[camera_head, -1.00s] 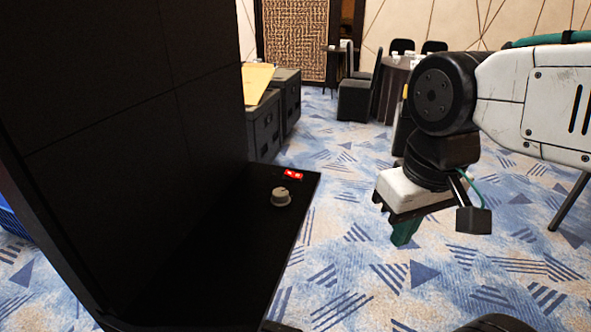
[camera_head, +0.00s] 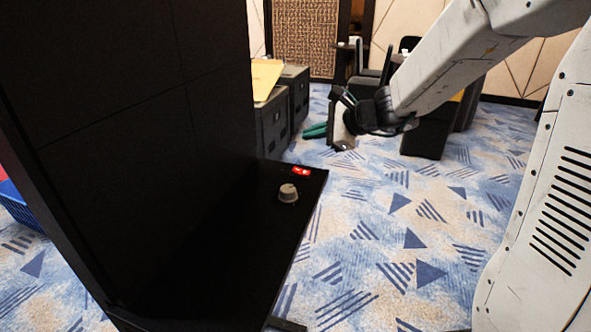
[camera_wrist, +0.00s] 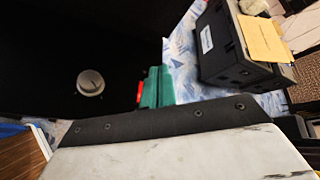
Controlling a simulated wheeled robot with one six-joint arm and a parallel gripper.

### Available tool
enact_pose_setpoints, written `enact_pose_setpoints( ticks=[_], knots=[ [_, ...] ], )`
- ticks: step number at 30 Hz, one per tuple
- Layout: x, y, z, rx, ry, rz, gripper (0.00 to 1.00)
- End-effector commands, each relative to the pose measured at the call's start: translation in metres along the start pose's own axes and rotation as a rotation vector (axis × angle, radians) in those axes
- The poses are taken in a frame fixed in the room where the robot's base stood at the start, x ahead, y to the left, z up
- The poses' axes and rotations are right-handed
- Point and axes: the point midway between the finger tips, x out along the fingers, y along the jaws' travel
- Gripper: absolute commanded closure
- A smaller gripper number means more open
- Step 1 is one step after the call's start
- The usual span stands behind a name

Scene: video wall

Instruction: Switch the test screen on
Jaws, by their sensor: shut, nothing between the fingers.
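The test screen (camera_head: 110,110) is a tall black panel at the left in the head view, and its face is dark. A black ledge (camera_head: 225,245) juts from its foot. A small red switch (camera_head: 300,170) with a white mark sits near the ledge's far edge. A grey round knob (camera_head: 288,193) stands nearer and also shows in the wrist view (camera_wrist: 90,83). My gripper (camera_head: 315,131) is shut and empty, its teal fingers beyond the switch in the picture. In the wrist view the fingers (camera_wrist: 156,88) partly hide the red switch (camera_wrist: 139,92). I cannot tell whether they touch it.
Dark cases (camera_head: 275,122) with a yellow folder (camera_head: 266,78) on top stand behind the ledge. A blue crate (camera_head: 18,205) shows at the left edge. Chairs and a table stand at the back right. The patterned carpet right of the ledge is clear.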

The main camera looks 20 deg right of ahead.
Motion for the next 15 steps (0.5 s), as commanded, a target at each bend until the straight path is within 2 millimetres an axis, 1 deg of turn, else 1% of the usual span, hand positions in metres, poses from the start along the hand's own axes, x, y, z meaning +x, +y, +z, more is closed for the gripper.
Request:
enact_pose_setpoints(
  ticks=[1, 4, 15],
  knots=[
    [0.0030, -0.0048, -0.0082, 0.036, 0.007, -0.019, 1.00],
    [0.0053, -0.0102, -0.0144, 0.070, 0.013, -0.041, 1.00],
    [0.0067, -0.0096, -0.0147, 0.073, 0.012, -0.042, 1.00]
  ],
)
